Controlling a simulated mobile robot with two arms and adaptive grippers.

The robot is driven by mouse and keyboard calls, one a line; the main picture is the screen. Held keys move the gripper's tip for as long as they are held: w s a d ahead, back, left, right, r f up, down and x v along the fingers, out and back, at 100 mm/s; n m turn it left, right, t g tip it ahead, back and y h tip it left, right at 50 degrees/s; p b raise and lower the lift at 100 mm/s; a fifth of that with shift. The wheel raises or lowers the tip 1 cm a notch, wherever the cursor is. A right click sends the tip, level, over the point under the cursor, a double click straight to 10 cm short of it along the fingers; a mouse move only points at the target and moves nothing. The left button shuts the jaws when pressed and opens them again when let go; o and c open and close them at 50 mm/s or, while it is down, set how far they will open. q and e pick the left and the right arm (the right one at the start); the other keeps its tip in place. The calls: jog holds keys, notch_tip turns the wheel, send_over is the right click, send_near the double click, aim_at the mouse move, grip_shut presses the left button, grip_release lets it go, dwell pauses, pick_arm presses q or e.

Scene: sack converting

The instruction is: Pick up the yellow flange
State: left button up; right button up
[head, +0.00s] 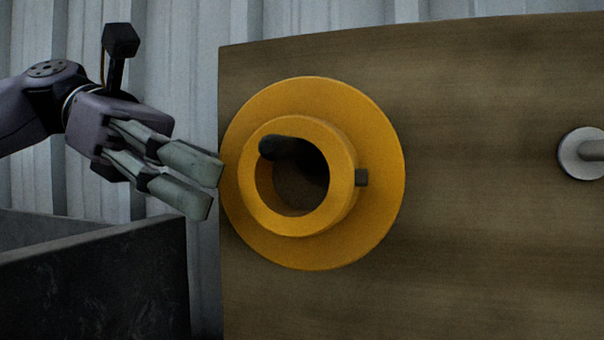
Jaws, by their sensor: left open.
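The yellow flange (375,150) is a round disc with a raised hub ring and a hole through its middle. It is upright against the brown board, its hub facing me. A dark rounded peg shows in the upper left of the hole, and a small dark block sits on the right side of the hub. My left gripper (215,190) comes in from the left, its fingers pointing right at the flange's left edge. The two pale fingers are parted with nothing visible between them. I cannot tell whether the fingertips touch the flange. My right gripper is not in view.
The brown board (480,240) fills the right side. A grey round fitting with a rod (582,153) stands out from it at the far right. A dark open-topped bin (95,285) stands at the lower left, below my left gripper. A corrugated metal wall (185,60) is behind.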

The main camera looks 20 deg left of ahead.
aim_at(264, 191)
pick_arm(q)
jog(key=shift+s+d+f, duration=0.15)
jog(key=shift+d+f, duration=0.05)
jog(key=shift+d, duration=0.4)
jog(key=x, duration=0.4)
jog(key=shift+s+d+r, duration=0.25)
jog(key=shift+s, duration=0.05)
jog(key=shift+d+f, duration=0.1)
jog(key=shift+d, duration=0.4)
jog(key=shift+a, duration=0.25)
jog(key=shift+c, duration=1.4)
grip_shut()
jog(key=shift+w, duration=0.1)
